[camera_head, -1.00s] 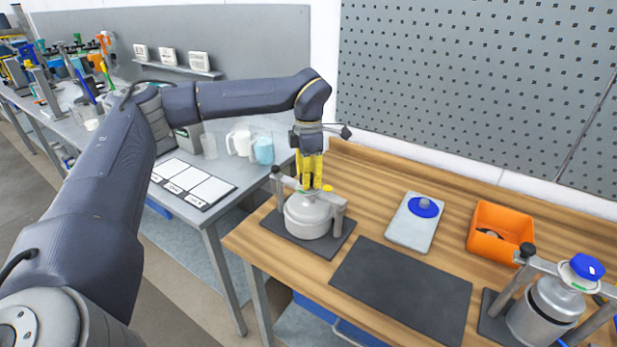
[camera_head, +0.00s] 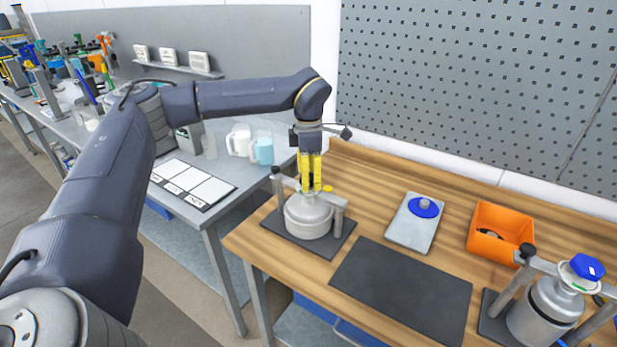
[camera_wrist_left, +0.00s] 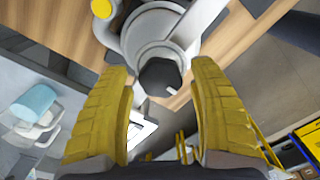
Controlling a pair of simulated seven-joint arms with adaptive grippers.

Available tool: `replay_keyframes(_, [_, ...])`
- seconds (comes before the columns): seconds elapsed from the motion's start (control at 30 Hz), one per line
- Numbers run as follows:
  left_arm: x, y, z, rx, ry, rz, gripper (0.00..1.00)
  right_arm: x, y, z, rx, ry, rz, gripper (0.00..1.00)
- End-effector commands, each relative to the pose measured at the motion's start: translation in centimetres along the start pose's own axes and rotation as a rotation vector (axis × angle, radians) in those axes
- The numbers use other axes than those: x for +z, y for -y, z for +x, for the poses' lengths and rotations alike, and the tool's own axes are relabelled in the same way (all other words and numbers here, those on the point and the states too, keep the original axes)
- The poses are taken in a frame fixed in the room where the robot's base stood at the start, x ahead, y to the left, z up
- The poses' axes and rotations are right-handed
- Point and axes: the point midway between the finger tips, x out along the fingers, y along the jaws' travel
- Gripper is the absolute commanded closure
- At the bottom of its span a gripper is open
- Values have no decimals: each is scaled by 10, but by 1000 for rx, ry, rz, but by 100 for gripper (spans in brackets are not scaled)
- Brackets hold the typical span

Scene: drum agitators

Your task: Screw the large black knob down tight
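The large black knob (camera_wrist_left: 160,76) shows in the left wrist view, with a small white mark on its rim. My left gripper (camera_head: 311,188) points down over this clamped drum in the head view. In the left wrist view its yellow fingers (camera_wrist_left: 163,85) are spread, one on each side of the knob, with visible gaps. I cannot tell how far the tips are above the knob. A black knob (camera_head: 276,170) also tops the clamp's left post. My right gripper is not in view.
A yellow knob (camera_head: 328,188) is close to the left gripper. A second clamped drum (camera_head: 546,307) with a blue cap stands at the right. A grey plate (camera_head: 411,232), an orange bin (camera_head: 499,235) and a bare dark mat (camera_head: 402,288) lie between.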

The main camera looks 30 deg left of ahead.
Motion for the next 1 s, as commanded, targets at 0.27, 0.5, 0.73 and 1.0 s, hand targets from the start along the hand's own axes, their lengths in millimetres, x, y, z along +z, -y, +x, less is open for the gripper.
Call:
replay_keyframes(0.27, [0,0,1,-1,-2,0,34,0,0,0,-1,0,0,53])
replay_keyframes(0.5, [0,0,-18,1,0,1,34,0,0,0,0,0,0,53])
replay_keyframes(0.73, [0,0,-58,1,0,0,34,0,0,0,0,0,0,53])
replay_keyframes(1.0, [0,0,-99,1,1,0,34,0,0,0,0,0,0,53])
